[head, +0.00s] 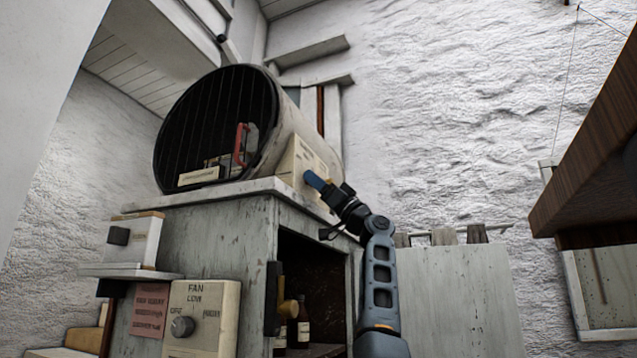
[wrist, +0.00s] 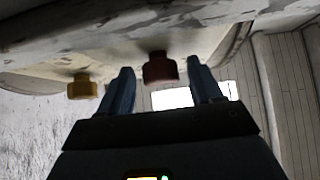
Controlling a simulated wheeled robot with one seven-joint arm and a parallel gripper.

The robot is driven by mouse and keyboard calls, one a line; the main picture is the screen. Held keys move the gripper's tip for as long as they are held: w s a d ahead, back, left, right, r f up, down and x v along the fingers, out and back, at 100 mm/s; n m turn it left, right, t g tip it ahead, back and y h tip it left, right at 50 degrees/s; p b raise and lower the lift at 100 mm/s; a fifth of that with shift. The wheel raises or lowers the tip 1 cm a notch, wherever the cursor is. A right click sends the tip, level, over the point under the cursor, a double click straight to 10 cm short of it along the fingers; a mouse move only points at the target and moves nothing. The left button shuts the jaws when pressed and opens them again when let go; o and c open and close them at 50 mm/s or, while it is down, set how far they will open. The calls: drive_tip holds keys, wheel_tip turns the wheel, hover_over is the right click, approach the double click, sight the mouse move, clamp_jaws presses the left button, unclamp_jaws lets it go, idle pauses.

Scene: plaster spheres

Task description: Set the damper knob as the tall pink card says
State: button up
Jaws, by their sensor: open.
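In the wrist view a dark red knob (wrist: 159,68) and a yellow knob (wrist: 82,87) stick out from a cream panel (head: 300,158) on the side of the big drum. My gripper (wrist: 161,75) is open, its blue fingers on either side of the red knob; I cannot tell whether they touch it. In the head view my gripper (head: 315,181) is against this panel and hides its knobs. I cannot read which one is the damper knob. A pink card (head: 151,309) hangs at lower left; its small print is hard to read.
A cream box marked FAN (head: 205,325) with a grey round knob (head: 182,326) stands beside the card. The drum (head: 222,125) lies on a worn grey cabinet (head: 200,235) with bottles (head: 303,325) inside. A wooden shelf (head: 590,150) overhangs at right.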

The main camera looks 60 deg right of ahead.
drive_tip(key=shift+c, duration=0.2)
drive_tip(key=c, duration=1)
drive_tip(key=shift+a+m+h, duration=0.15)
drive_tip(key=shift+m+h, duration=0.55)
drive_tip(key=shift+m, duration=0.2)
drive_tip(key=shift+s+a+r+m+g+h+p, duration=0.1)
drive_tip(key=shift+m+g+h+p, duration=0.65)
drive_tip(key=shift+m+h, duration=1.6)
drive_tip(key=shift+w+a+r+m+g+h+p, duration=0.1)
drive_tip(key=shift+m+g+h+p, duration=0.1)
drive_tip(key=shift+m+g+h, duration=2.05)
drive_tip(key=shift+s+a+r+m+h+p, duration=0.1)
drive_tip(key=shift+m+h+p, duration=0.35)
drive_tip(key=shift+m+h, duration=2)
drive_tip(key=shift+f+m+y, duration=0.1)
drive_tip(key=shift+m+y, duration=0.55)
drive_tip(key=shift+m, duration=0.4)
drive_tip(key=o, duration=1)
